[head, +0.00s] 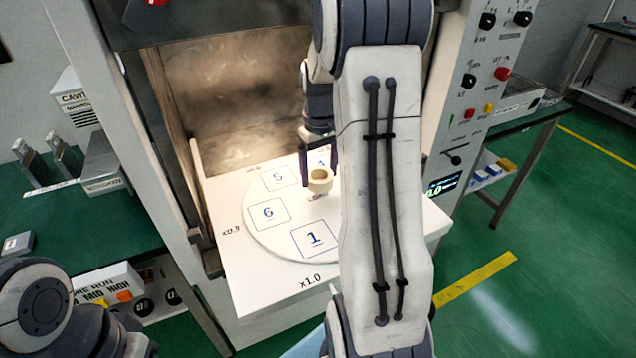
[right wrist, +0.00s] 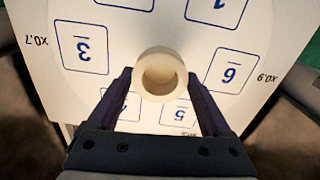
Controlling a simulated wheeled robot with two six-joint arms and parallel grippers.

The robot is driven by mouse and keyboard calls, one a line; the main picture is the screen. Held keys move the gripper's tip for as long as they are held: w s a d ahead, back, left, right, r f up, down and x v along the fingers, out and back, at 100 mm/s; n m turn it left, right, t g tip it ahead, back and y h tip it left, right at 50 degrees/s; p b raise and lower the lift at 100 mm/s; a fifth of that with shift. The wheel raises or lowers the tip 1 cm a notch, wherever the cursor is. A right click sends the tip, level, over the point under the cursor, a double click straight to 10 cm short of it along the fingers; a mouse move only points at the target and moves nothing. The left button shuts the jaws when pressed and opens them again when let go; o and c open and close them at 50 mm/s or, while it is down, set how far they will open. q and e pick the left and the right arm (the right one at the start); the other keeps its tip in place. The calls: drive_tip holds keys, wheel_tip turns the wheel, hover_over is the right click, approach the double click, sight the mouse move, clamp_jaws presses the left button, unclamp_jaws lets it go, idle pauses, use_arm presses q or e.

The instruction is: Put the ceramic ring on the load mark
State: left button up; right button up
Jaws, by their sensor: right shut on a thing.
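The cream ceramic ring (head: 319,186) is held between the fingertips of my right gripper (head: 317,171), over the middle of the round white turntable (head: 277,230). The right wrist view shows the ring (right wrist: 160,99) with its hole facing the camera and a finger of the gripper (right wrist: 160,78) on each side. The load mark (head: 317,198) shows as partly covered lettering just below the ring in the head view. The ring hides it in the right wrist view. I cannot tell whether the ring touches the turntable. My left gripper is out of view.
Numbered squares, such as square 1 (head: 315,238) and square 6 (head: 269,213), surround the middle of the turntable. The oven's side walls (head: 172,130) stand close around the opening. A control panel (head: 480,75) is at the right. My right arm hides the turntable's right part.

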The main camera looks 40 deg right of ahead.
sight(318, 185)
drive_tip(key=shift+w+f, duration=0.25)
drive_tip(key=shift+w, duration=0.05)
drive_tip(key=shift+f, duration=1.95)
drive_tip(key=shift+f, duration=0.1)
